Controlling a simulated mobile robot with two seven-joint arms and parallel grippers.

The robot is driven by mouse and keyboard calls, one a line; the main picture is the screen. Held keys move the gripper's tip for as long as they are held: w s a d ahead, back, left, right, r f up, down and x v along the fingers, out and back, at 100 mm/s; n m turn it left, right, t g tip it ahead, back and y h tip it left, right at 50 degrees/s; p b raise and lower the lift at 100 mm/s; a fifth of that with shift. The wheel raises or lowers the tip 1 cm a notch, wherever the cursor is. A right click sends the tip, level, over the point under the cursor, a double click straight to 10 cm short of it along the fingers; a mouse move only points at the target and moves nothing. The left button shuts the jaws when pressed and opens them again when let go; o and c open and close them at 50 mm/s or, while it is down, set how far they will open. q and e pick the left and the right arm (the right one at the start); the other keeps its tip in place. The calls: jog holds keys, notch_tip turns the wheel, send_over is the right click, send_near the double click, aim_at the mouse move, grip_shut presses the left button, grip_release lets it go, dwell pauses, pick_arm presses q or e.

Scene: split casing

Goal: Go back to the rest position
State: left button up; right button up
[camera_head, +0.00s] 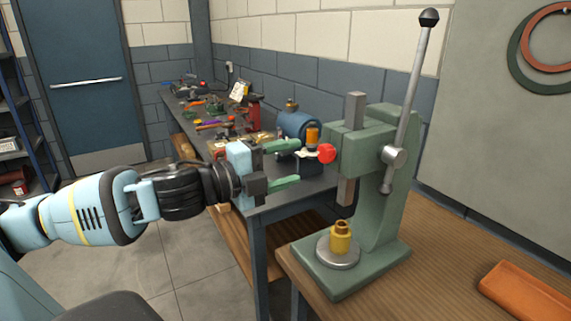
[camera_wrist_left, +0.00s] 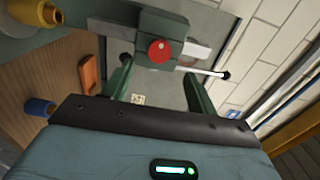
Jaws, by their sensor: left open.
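My left gripper (camera_head: 297,163) reaches in from the left with its two green fingers spread and nothing between them. It points at the red knob (camera_head: 327,153) on the green press (camera_head: 384,180), with a visible gap between fingertips and knob. The left wrist view shows the red knob (camera_wrist_left: 160,51) beyond the open fingers of the left gripper (camera_wrist_left: 160,78). A yellow brass part (camera_head: 340,238) stands upright on the press's round metal plate (camera_head: 338,256), under the square ram. My right gripper is not in view.
The press's lever (camera_head: 411,95) stands up, leaning right. An orange tray (camera_head: 525,294) lies on the wooden bench (camera_head: 440,280) at right. A dark workbench (camera_head: 285,205) behind my gripper holds tools and a blue cylinder (camera_head: 298,126). Open floor (camera_head: 180,260) lies below my arm.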

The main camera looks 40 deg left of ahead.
pick_arm(q)
jog(key=shift+s+a, duration=0.1)
jog(key=shift+s, duration=0.05)
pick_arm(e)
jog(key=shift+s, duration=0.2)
pick_arm(q)
jog(key=shift+w, duration=0.2)
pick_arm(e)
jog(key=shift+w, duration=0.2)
pick_arm(q)
jog(key=shift+s+f, duration=0.1)
jog(key=shift+f, duration=0.05)
